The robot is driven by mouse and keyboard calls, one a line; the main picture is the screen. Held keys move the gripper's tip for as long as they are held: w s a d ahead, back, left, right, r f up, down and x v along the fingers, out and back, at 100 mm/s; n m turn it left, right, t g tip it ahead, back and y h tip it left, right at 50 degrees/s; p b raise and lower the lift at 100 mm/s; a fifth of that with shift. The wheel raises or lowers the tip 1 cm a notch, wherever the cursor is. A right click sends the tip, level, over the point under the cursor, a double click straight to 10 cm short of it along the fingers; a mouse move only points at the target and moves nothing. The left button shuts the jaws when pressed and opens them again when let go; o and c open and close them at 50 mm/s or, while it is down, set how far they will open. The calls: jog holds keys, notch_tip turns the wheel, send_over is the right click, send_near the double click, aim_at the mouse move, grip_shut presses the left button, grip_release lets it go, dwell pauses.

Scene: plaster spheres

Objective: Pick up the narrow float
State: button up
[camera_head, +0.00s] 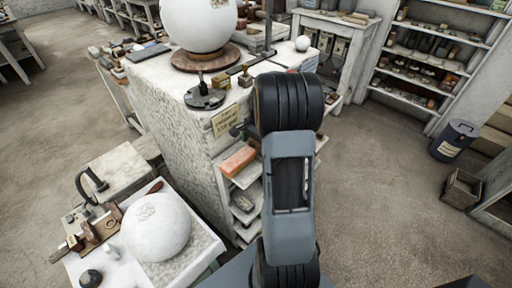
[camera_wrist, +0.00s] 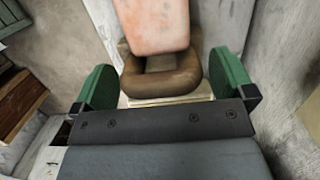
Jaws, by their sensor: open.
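A salmon-orange block (camera_head: 238,160) lies on the upper shelf in the side of the pale stand; I take it to be the narrow float, though its shape is only partly seen. In the wrist view the salmon piece (camera_wrist: 153,24) is at the top, cut by the frame edge, with a rounded brown part (camera_wrist: 188,76) just below it. My gripper (camera_wrist: 164,84) is open, its green fingers to the left and right of the brown part with gaps on both sides. In the head view my arm hides most of the gripper.
The stand's top (camera_head: 165,78) bears a large white sphere (camera_head: 198,22) on a brown turntable. A lower table at left holds another white sphere (camera_head: 156,227) and wooden tools. Pale shelf walls (camera_wrist: 222,22) flank the gripper. A bucket (camera_head: 453,140) stands at right; the floor between is clear.

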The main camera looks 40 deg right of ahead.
jog(key=shift+a+f, duration=0.1)
jog(key=shift+f, duration=0.5)
jog(key=c, duration=0.7)
jog(key=shift+o, duration=0.2)
jog(key=shift+r, duration=0.1)
